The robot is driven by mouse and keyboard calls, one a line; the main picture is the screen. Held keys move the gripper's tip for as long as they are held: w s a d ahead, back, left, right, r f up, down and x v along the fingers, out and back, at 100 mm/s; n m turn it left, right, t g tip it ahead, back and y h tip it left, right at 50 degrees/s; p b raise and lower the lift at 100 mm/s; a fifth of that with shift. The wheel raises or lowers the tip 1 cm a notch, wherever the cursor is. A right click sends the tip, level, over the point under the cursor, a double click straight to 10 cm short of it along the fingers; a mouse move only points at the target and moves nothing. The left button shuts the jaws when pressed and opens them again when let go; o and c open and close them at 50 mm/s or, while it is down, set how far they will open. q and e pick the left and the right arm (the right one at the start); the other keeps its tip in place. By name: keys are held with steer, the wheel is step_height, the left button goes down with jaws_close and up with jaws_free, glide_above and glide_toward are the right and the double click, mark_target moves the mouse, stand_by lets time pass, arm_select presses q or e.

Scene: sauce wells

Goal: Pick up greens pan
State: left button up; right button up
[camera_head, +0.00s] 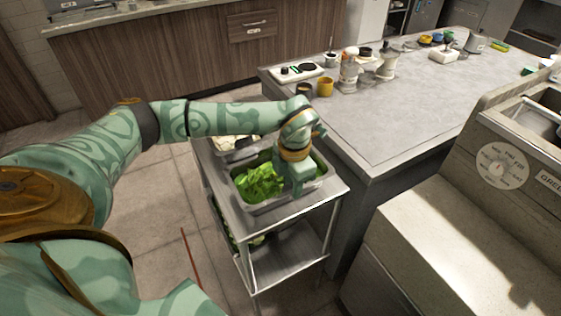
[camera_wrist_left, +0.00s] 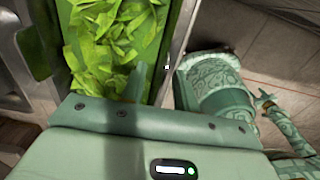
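The greens pan (camera_head: 262,206) is a metal pan filled with bright green leaves (camera_head: 260,182), on the top shelf of a steel cart. My left gripper (camera_head: 296,184) points down at the pan's right part, over or at its rim. In the left wrist view the leaves (camera_wrist_left: 110,45) fill the pan, and a finger of the gripper (camera_wrist_left: 136,90) shows against its near end. The gap between the fingers is hidden, so I cannot tell whether they are on the rim.
Another pan with pale contents (camera_head: 228,142) sits behind the greens pan on the cart (camera_head: 285,258). A grey counter (camera_head: 430,105) with cups and jars stands close at right. Floor is open at left.

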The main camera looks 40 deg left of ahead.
arm_select(q)
jaws_close()
stand_by(1.4)
